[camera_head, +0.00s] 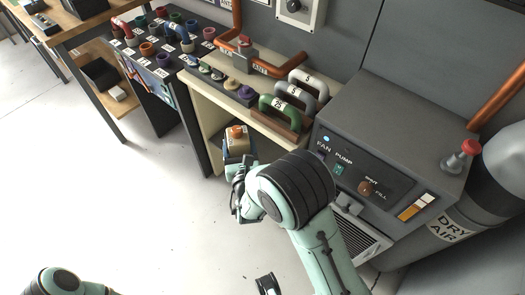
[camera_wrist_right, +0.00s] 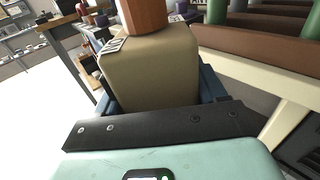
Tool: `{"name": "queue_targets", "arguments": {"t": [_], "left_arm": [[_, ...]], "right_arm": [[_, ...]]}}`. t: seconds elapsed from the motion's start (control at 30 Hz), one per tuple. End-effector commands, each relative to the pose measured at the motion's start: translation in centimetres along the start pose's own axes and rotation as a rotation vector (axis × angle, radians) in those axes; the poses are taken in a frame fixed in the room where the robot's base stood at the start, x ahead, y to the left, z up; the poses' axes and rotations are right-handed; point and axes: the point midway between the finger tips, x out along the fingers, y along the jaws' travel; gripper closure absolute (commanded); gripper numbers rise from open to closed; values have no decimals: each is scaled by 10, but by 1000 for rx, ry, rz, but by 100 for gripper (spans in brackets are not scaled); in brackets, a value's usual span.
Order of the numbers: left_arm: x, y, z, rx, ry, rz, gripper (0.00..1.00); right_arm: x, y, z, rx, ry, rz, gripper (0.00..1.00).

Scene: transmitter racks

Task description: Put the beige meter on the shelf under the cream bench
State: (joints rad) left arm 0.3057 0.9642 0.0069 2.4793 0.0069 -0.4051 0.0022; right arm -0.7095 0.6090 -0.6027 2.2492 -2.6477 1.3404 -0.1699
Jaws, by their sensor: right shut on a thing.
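The beige meter (camera_head: 236,146), a block with an orange-brown knob on top, is at the front opening of the cream bench (camera_head: 222,102). In the right wrist view the meter (camera_wrist_right: 150,72) fills the middle, upright, with a label on its left side. My right gripper (camera_head: 240,172) is shut on it, with blue finger parts at both sides. The shelf under the bench is mostly hidden by the meter and my arm. The bench's cream edge (camera_wrist_right: 245,65) passes close on the right in the wrist view. A dark part at the bottom may be my left gripper (camera_head: 268,284); its jaws are unclear.
Green and grey pipe handles (camera_head: 285,103) stand on the bench. A grey fan and pump cabinet (camera_head: 400,120) is close on the right. A dark table with several coloured cups (camera_head: 150,48) stands to the left. The floor (camera_head: 150,200) in front is clear.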

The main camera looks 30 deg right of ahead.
Motion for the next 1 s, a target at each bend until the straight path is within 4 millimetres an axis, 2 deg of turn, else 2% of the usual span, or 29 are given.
{"name": "queue_targets", "arguments": {"t": [0.03, 0.13, 0.23, 0.5, 0.83, 1.0], "left_arm": [[15, -4, -2, 0, 3, 0, 0], [31, -9, -6, 0, 9, 1, 0], [23, -6, -5, 1, 10, 2, 0], [22, -6, -5, 1, 10, 2, 0], [22, -6, -5, 1, 10, 2, 0], [22, -6, -5, 1, 9, 2, 0]], "right_arm": [[0, 0, -18, -1, 2, -1, 83], [-1, 0, -38, -2, 7, -1, 83], [-2, 3, -40, -10, -1, 11, 83], [-2, 2, -42, -2, -12, 9, 83], [-1, 1, -25, 3, -21, 2, 83], [9, -14, -54, -1, -17, -16, 83]]}}
